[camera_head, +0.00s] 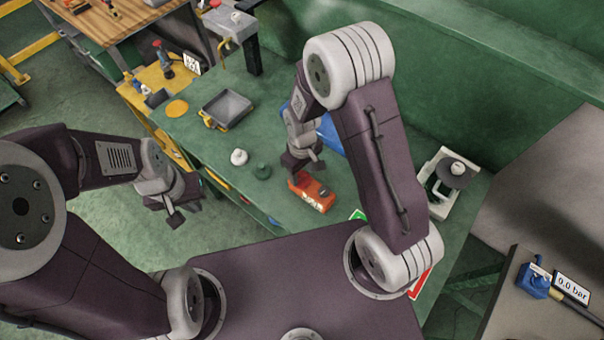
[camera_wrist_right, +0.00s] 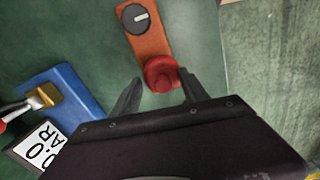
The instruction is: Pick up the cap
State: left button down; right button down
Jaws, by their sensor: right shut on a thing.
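A red round cap (camera_wrist_right: 161,74) is at the near end of an orange block (camera_wrist_right: 150,32) that carries a dark round knob (camera_wrist_right: 139,18). In the head view the orange block (camera_head: 314,196) lies on the green table. My right gripper (camera_head: 303,167) reaches down at its far left end. In the right wrist view my right gripper (camera_wrist_right: 161,90) has one finger on each side of the red cap and is shut on it. I cannot tell whether the cap is off the block. My left gripper (camera_head: 184,213) is open and empty, away from the table's left edge.
A white knob-like piece (camera_head: 239,157) and a dark green one (camera_head: 262,171) stand left of my right gripper. A grey tray (camera_head: 227,109) is farther back. A blue thing (camera_head: 331,136) lies behind my right arm. A pale device (camera_head: 448,184) stands at the right.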

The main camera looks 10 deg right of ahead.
aim_at(302, 171)
jog(key=shift+w+r, duration=0.1)
jog(key=shift+r, duration=0.4)
notch_tip(302, 171, up, 3)
jog(key=shift+f+b, duration=0.1)
jog(key=shift+b, duration=0.2)
jog(key=s+d+r, duration=0.5)
jog(key=s+r, duration=0.2)
jog(key=s, duration=0.3)
jog(key=shift+s+d+r+b, duration=0.2)
jog(key=shift+d+b, duration=0.1)
jog(key=shift+b, duration=0.15)
jog(key=shift+f, duration=0.1)
